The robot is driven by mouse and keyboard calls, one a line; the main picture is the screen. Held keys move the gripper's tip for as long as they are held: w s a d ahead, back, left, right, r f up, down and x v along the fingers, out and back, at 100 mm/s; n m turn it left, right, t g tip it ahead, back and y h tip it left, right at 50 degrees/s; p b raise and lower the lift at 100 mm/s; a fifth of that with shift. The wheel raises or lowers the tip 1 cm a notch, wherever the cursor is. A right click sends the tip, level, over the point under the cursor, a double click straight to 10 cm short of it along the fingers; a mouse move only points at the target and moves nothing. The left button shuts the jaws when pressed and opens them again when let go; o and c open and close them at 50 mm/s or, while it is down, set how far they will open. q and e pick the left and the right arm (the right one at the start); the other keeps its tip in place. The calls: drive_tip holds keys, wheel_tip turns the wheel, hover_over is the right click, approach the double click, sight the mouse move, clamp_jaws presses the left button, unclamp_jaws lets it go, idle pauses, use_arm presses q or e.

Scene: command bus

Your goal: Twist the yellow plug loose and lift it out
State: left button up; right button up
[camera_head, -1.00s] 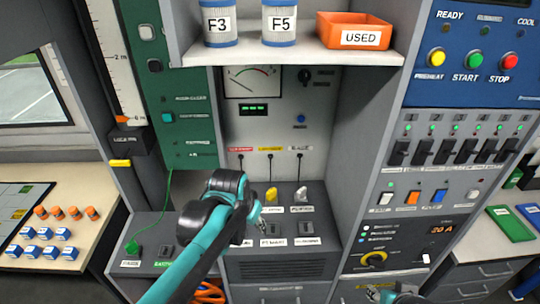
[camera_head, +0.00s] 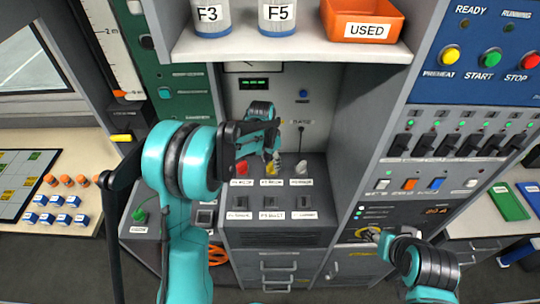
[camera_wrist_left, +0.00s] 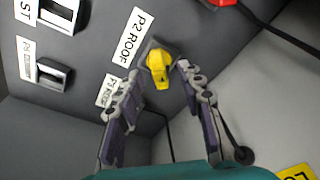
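The yellow plug (camera_head: 272,168) sits in the upper row of sockets on the sloping grey panel, between a red plug (camera_head: 242,167) and a white plug (camera_head: 301,168). In the left wrist view the yellow plug (camera_wrist_left: 159,64) is in a dark socket beside the label "P2 ROOF". My left gripper (camera_wrist_left: 160,74) is open, with one fingertip on each side of the plug and small gaps showing. In the head view my left gripper (camera_head: 267,153) is just above the plug and partly hides it. My right gripper (camera_head: 378,237) is low at the right, its fingers unclear.
Several empty sockets (camera_head: 271,203) lie in the row below the plugs. A shelf (camera_head: 290,46) with two canisters and an orange USED bin (camera_head: 362,20) overhangs the panel. Black cables run down the back wall. A switch cabinet (camera_head: 445,150) stands at the right.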

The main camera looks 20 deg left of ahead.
use_arm(q)
drive_tip(key=shift+w+d+f, duration=0.1)
drive_tip(key=shift+f, duration=1)
clamp_jaws()
drive_tip(key=shift+n+y+b, duration=0.3)
drive_tip(key=shift+n+b, duration=0.15)
drive_tip(key=shift+n, duration=1.55)
drive_tip(key=shift+n, duration=0.5)
drive_tip(key=n, duration=0.3)
drive_tip(key=shift+y+b, duration=0.3)
